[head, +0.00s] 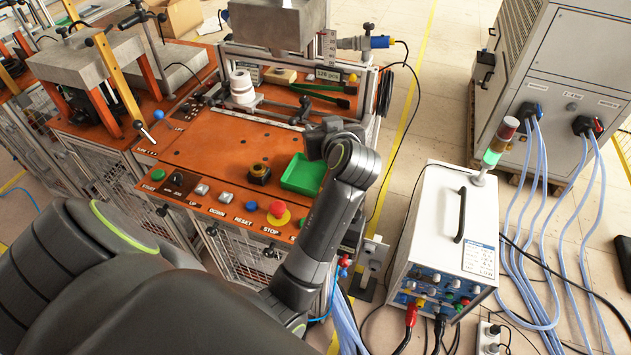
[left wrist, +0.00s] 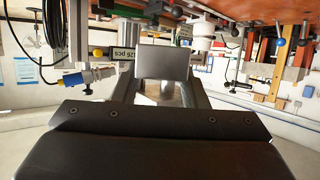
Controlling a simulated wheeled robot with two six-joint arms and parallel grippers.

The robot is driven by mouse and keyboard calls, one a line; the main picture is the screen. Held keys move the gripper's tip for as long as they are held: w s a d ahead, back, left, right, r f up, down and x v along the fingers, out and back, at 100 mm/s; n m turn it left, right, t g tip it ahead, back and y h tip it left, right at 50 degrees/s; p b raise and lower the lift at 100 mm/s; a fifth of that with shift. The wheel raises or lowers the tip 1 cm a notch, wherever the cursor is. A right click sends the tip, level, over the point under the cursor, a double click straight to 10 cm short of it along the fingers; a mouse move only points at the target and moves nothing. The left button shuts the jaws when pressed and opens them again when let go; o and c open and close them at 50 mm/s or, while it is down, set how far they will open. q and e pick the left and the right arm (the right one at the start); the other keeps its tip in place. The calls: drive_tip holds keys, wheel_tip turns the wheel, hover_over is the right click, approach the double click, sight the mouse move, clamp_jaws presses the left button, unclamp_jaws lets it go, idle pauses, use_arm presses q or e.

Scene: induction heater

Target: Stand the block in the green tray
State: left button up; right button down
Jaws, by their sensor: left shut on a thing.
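The green tray (head: 303,175) lies on the orange bench top, just below and left of my left gripper in the head view. My left gripper (head: 326,134) is above the bench at the tray's far side, its fingers pointing away from the wrist joint. In the left wrist view my left gripper (left wrist: 163,92) is shut on a grey metal block (left wrist: 163,62), whose flat face shows between the fingers. In the head view the block cannot be told apart from the dark gripper. My right gripper is not in view.
A white power unit (head: 437,225) is at right.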

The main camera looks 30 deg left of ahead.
use_arm(q)
drive_tip(key=shift+s+a+f+n+g+y, duration=0.25)
drive_tip(key=shift+a+f+n+g+y, duration=0.45)
drive_tip(key=shift+a+f, duration=0.4)
hover_over(313, 179)
drive_tip(key=shift+n, duration=0.3)
wheel_tip(313, 179, down, 6)
drive_tip(key=shift+s+r+p, duration=0.1)
drive_tip(key=shift+r+p, duration=0.1)
drive_tip(key=shift+p, duration=0.1)
drive_tip(key=shift+f, duration=0.75)
wheel_tip(313, 179, down, 3)
drive_tip(key=shift+f+p, duration=0.1)
drive_tip(key=shift+p, duration=0.2)
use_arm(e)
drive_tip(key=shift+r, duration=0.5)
use_arm(q)
drive_tip(key=shift+f, duration=0.15)
drive_tip(key=o, duration=0.7)
drive_tip(key=shift+f, duration=0.1)
drive_tip(key=o, duration=0.4)
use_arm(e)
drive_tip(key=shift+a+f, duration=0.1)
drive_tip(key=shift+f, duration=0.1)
